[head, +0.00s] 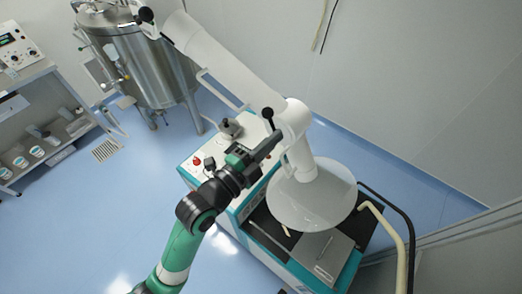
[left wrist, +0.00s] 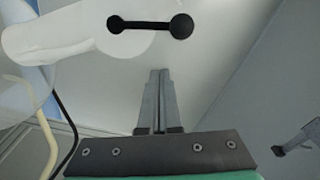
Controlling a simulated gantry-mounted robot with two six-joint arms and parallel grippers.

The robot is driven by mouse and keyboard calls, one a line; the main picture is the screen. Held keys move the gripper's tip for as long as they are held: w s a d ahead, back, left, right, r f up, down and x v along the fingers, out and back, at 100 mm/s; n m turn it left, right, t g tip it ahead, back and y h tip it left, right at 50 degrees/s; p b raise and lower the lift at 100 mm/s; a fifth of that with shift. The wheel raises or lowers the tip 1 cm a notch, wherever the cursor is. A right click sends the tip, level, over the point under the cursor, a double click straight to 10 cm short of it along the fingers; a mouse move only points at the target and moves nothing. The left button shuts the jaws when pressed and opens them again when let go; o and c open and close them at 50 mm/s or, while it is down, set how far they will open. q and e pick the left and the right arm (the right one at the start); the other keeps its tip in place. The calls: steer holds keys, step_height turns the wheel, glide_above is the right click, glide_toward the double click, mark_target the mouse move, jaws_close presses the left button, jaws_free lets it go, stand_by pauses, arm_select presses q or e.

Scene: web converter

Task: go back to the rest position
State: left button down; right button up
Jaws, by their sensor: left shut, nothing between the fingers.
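My left gripper (head: 268,145) is at the end of the green and black arm that comes in from the bottom of the head view. It is in front of the white machine arm, close to its black lever knob (head: 267,113). In the left wrist view its two grey fingers (left wrist: 160,76) are together with nothing between them. Their tips point toward the white machine arm and a black lever (left wrist: 150,26) with two round knobs. I cannot tell whether the fingers touch the lever.
The white machine arm (head: 235,72) runs from the upper left to a round white cover (head: 312,200) on the teal-and-white machine. A steel tank (head: 150,75) stands at the upper left, shelves (head: 40,125) at the far left. Blue floor (head: 75,220) is open at lower left.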

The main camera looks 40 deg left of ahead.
arm_select(q)
steer(key=s, duration=0.5)
steer(key=shift+s+a+b, duration=0.15)
steer(key=shift+a+b, duration=0.05)
steer(key=shift+b, duration=0.1)
steer(key=w+d+r+m+t+h+p, duration=0.1)
steer(key=d+r+t+p, duration=0.1)
steer(key=r, duration=0.9)
steer(key=w+d+r+t+h+p, duration=0.1)
steer(key=r+t+p, duration=0.1)
steer(key=r, duration=1)
steer(key=s+r+n+t+p, duration=0.1)
steer(key=s+r+n+t, duration=0.1)
steer(key=r+n, duration=0.5)
steer(key=s+r+n+t+y+p, duration=0.1)
steer(key=s+r+n+t, duration=0.2)
steer(key=r+n, duration=0.4)
step_height(320, 180, up, 6)
steer(key=shift+s+f, duration=0.1)
steer(key=shift+s, duration=0.7)
